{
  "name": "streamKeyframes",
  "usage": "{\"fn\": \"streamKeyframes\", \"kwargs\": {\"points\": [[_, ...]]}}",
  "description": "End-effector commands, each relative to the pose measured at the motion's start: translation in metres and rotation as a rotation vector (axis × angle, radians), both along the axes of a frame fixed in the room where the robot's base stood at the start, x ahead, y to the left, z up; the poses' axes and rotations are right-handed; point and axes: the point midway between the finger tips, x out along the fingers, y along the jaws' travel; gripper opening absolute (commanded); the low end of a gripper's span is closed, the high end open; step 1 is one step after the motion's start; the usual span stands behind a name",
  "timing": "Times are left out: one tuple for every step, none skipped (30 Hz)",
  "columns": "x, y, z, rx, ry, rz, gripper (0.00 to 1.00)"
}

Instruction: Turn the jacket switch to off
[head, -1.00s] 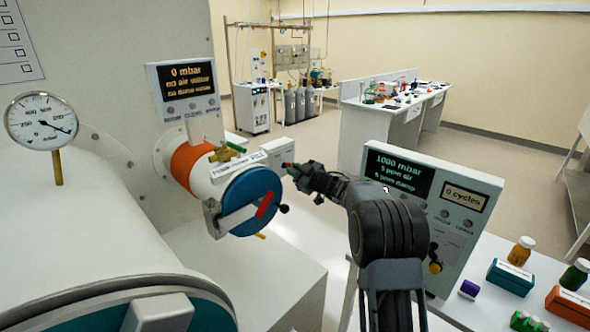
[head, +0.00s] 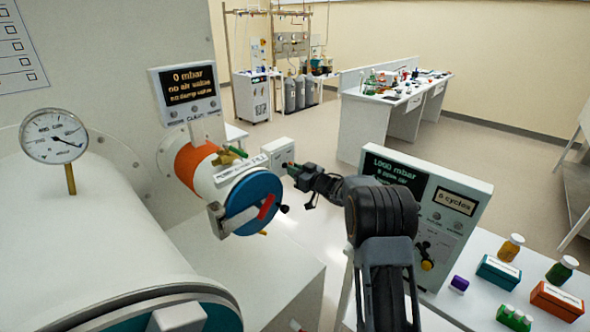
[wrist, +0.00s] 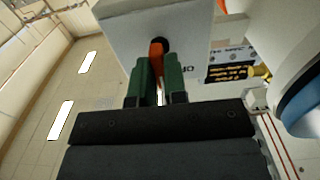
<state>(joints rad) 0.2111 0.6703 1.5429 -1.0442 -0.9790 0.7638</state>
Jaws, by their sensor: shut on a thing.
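The jacket switch is a small white box (head: 277,152) with an orange lever (wrist: 157,52) on its face, set in a dark round hole. My gripper (wrist: 157,68) has green fingers, one on each side of the lever, and is shut on it. In the head view my gripper (head: 287,168) is at the box's lower right corner, and the lever is too small to make out there. In the wrist view the lever stands roughly upright in the picture. The words marking its positions cannot be read.
A white cylinder with a blue door (head: 253,200) and red handle is just left of my gripper. A gauge (head: 54,136) stands on a large cylinder at the left. A display panel (head: 430,205) stands right of my arm, near small bottles (head: 510,248). Open floor lies beyond.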

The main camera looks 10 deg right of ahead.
Motion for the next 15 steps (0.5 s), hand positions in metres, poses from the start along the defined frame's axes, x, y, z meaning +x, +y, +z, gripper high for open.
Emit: {"fn": "streamKeyframes", "kwargs": {"points": [[0.0, 0.0, 0.0002, 0.002, 0.0, 0.0, 0.0], [-0.0001, 0.0001, 0.0001, 0.003, 0.001, 0.0, 0.0], [0.0, 0.0, 0.0, 0.003, 0.001, 0.0, 0.0], [0.0, 0.0, 0.0, 0.003, 0.001, 0.0, 0.0], [0.0, 0.0, -0.0001, 0.003, 0.001, 0.0, 0.0], [0.0, 0.0, -0.0001, 0.002, 0.0, 0.0, 0.0], [0.0, 0.0, -0.0001, 0.002, 0.0, 0.0, 0.0], [0.0, 0.0, -0.0001, 0.002, 0.0, 0.0, 0.0], [0.0, 0.0, -0.0001, 0.002, 0.0, 0.0, 0.0], [0.0, 0.0, -0.0001, 0.002, 0.0, 0.0, 0.0], [0.0, 0.0, -0.0001, 0.002, 0.0, 0.0, 0.16], [0.0, 0.0, -0.0001, 0.002, 0.0, 0.0, 0.19], [0.0, 0.0, -0.0001, 0.002, 0.0, 0.0, 0.22], [0.0, 0.0, -0.0001, 0.002, 0.0, 0.0, 0.25], [0.0, 0.0, -0.0001, 0.002, 0.0, 0.0, 0.29]]}}
